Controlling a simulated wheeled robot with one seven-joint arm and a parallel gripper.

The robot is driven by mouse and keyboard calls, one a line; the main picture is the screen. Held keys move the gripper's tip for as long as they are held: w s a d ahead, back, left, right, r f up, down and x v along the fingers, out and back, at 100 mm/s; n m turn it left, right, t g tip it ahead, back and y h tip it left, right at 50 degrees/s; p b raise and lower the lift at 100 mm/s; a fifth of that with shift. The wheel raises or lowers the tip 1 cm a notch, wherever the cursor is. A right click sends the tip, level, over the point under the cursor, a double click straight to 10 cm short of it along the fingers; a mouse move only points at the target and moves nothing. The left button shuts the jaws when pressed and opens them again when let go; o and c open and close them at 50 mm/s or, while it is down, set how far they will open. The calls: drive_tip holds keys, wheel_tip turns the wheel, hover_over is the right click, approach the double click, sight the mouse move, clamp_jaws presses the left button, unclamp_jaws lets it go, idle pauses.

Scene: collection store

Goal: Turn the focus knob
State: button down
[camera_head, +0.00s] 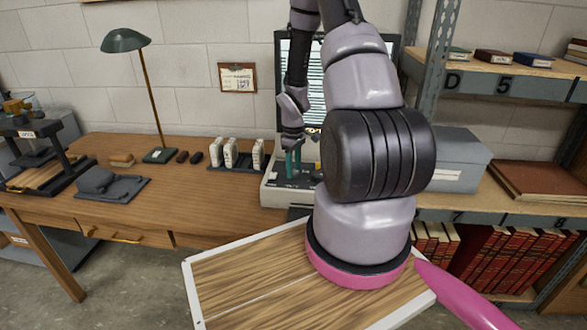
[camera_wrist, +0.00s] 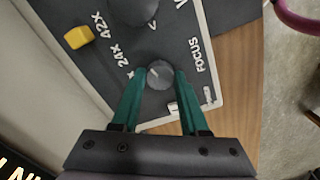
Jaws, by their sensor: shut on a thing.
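The focus knob (camera_wrist: 159,75) is a small round grey knob on a dark panel, beside the white word FOCUS, in the wrist view. My gripper (camera_wrist: 161,84) has its two green fingers on either side of the knob, shut on it. In the head view my gripper (camera_head: 293,164) points down at the device (camera_head: 280,190), a light-coloured unit with a dark top and a screen behind it. My arm hides the device's right part and the knob in the head view.
A larger dark knob (camera_wrist: 135,8) and a yellow block (camera_wrist: 78,37) sit near the focus knob on the panel. A grey box (camera_head: 460,160) stands on the right shelf.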

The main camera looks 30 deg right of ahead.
sight(294, 171)
drive_tip(key=shift+c, duration=2.1)
unclamp_jaws()
wheel_tip(294, 171, up, 11)
drive_tip(key=shift+f, duration=0.1)
